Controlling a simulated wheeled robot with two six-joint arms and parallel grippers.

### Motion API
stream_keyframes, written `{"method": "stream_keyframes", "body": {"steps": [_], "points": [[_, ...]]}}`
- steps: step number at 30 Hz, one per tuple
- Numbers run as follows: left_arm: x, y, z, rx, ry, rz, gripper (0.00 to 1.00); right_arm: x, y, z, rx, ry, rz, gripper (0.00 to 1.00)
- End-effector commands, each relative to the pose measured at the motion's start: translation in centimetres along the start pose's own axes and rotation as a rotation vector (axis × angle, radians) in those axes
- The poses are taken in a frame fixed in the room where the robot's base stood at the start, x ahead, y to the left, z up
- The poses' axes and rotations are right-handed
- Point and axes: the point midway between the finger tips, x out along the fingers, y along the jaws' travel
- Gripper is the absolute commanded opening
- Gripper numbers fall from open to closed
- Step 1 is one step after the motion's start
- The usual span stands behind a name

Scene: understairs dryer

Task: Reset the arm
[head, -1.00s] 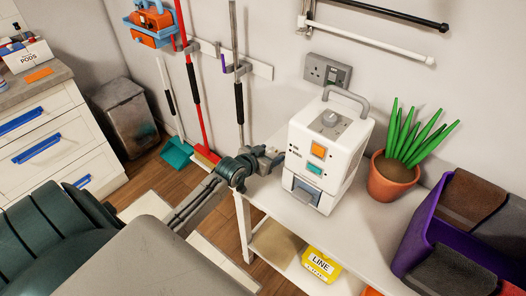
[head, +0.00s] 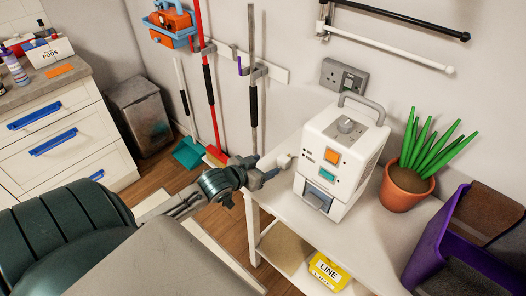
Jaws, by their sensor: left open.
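My left arm comes in from the left, and its gripper (head: 277,167) is at the left edge of the white table (head: 345,243), just left of the white machine (head: 340,158). A small gap seems to lie between the fingers and the machine's side. The machine stands upright with a grey handle on top, a grey knob, an orange button and a teal button. My right gripper is not in view.
A potted plant (head: 406,186) and a purple bin (head: 458,262) stand right of the machine. A yellow box (head: 327,271) sits on the lower shelf. Brooms and a red-handled mop (head: 207,75) hang on the wall behind. A drawer cabinet (head: 60,135) stands at left.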

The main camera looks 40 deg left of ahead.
Motion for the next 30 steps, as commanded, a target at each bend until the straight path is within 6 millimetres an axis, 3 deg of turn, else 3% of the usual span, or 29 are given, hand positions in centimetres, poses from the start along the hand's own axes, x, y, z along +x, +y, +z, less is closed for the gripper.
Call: {"method": "stream_keyframes", "body": {"steps": [9,13,21,30], "points": [[0.0,0.1,0.1,0.0,-0.004,-0.001,0.63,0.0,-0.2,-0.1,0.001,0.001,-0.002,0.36],[-1.0,1.4,1.8,0.004,-0.066,-0.013,0.63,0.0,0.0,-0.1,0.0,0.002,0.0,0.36],[-8.2,6.9,9.2,0.046,-0.422,-0.068,0.63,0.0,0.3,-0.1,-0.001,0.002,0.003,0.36],[-14.9,9.9,12.8,0.062,-0.684,-0.084,0.63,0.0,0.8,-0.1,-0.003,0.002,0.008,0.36]]}}
